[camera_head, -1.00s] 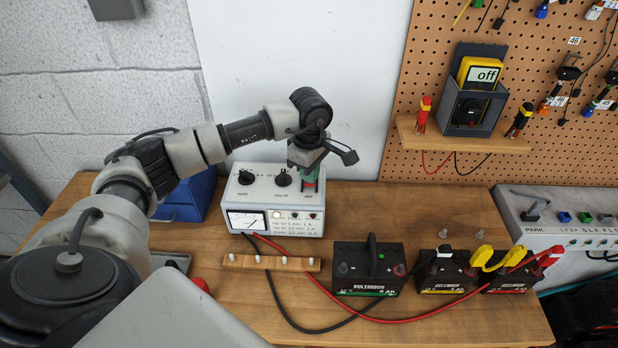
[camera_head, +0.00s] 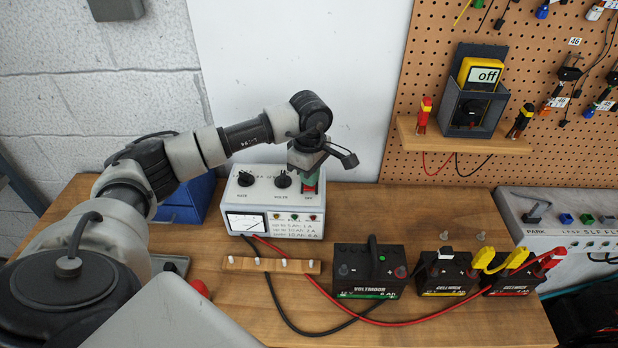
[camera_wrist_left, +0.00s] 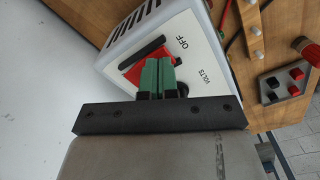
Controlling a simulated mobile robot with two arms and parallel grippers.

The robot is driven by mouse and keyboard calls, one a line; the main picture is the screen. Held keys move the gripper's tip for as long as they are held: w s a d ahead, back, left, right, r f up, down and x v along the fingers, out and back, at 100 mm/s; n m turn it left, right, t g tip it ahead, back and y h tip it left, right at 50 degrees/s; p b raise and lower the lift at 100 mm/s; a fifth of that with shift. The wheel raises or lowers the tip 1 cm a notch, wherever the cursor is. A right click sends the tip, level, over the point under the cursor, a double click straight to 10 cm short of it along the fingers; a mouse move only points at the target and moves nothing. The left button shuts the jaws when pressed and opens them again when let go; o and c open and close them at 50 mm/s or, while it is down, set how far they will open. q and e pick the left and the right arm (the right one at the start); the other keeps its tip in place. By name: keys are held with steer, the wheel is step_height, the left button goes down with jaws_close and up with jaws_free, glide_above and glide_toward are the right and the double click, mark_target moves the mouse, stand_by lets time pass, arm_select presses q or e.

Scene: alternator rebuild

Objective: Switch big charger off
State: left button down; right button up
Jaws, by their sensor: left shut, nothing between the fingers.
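The big charger (camera_head: 275,222) is a white box with a meter (camera_head: 246,222), two black knobs and small lamps, standing on the bench against the wall. Its red switch (camera_head: 310,188) is at the top right, by the word OFF. In the left wrist view the red switch (camera_wrist_left: 133,73) has a dark bar and is partly hidden by the fingers. My left gripper (camera_head: 312,176) points down over the switch, its green fingers shut and empty. In the left wrist view its fingertips (camera_wrist_left: 158,66) are at the switch's edge; I cannot tell whether they touch it. My right gripper is not in view.
A wooden strip with pegs (camera_head: 270,265) lies before the charger, with red and black cables. Several batteries, including a larger one (camera_head: 368,272), stand to the right. A yellow meter reading "off" (camera_head: 480,73) sits on a wall shelf. A blue box (camera_head: 187,202) is left of the charger.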

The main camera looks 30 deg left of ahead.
arm_select(q)
steer(key=shift+r+p, duration=1.6)
steer(key=shift+r, duration=1.7)
steer(key=shift+f, duration=0.1)
